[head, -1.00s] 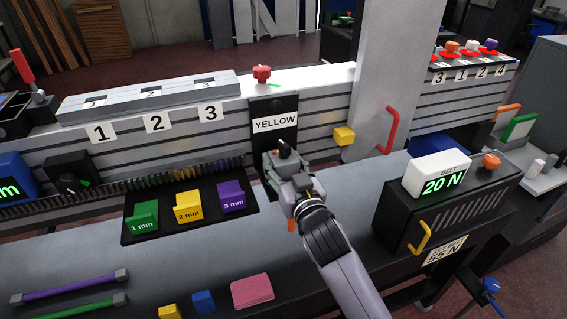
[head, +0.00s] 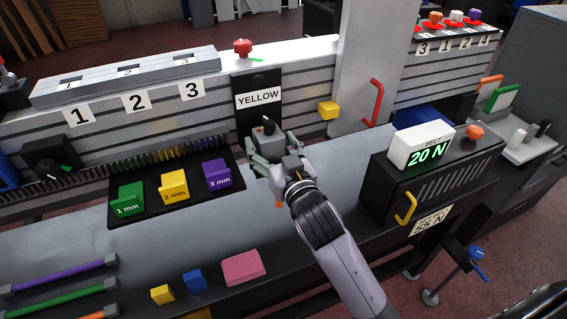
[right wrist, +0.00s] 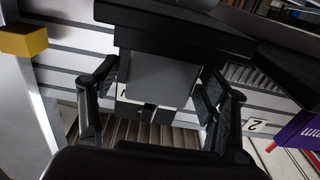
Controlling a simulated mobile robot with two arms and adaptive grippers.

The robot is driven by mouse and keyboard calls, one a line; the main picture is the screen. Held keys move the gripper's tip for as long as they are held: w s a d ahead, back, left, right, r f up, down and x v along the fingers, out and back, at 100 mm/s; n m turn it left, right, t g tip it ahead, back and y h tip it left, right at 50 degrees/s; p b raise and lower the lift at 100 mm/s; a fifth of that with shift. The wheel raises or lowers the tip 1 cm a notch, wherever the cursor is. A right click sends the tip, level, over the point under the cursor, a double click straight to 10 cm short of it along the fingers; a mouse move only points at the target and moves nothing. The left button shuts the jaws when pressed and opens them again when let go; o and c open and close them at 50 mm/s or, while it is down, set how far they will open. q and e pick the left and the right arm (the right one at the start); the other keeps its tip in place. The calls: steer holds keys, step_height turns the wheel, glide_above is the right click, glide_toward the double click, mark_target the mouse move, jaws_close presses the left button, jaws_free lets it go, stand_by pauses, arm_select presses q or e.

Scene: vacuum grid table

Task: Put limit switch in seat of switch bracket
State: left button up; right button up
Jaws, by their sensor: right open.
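The limit switch (head: 267,129), a small grey box with a black lever on top, sits upright at the foot of the black switch bracket (head: 261,80) with the YELLOW label. Whether it is fully down in the seat cannot be told. My right gripper (head: 266,146) is open, with its fingers on either side of the switch. In the right wrist view, a grey box that looks like the switch (right wrist: 160,80) stands between the spread fingers (right wrist: 160,105), with a black bar across its top. My left gripper is not in view.
A black tray (head: 150,208) with green, yellow and purple blocks lies to the left. A yellow block (head: 328,110) and red handle (head: 376,102) are to the right. The belt box (head: 440,180) reads 20 N. Yellow, blue and pink blocks (head: 242,267) lie in front.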

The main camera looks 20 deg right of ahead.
steer(key=s+b, duration=0.1)
steer(key=s, duration=0.9)
steer(key=shift+d+b, duration=0.15)
steer(key=shift+b, duration=0.2)
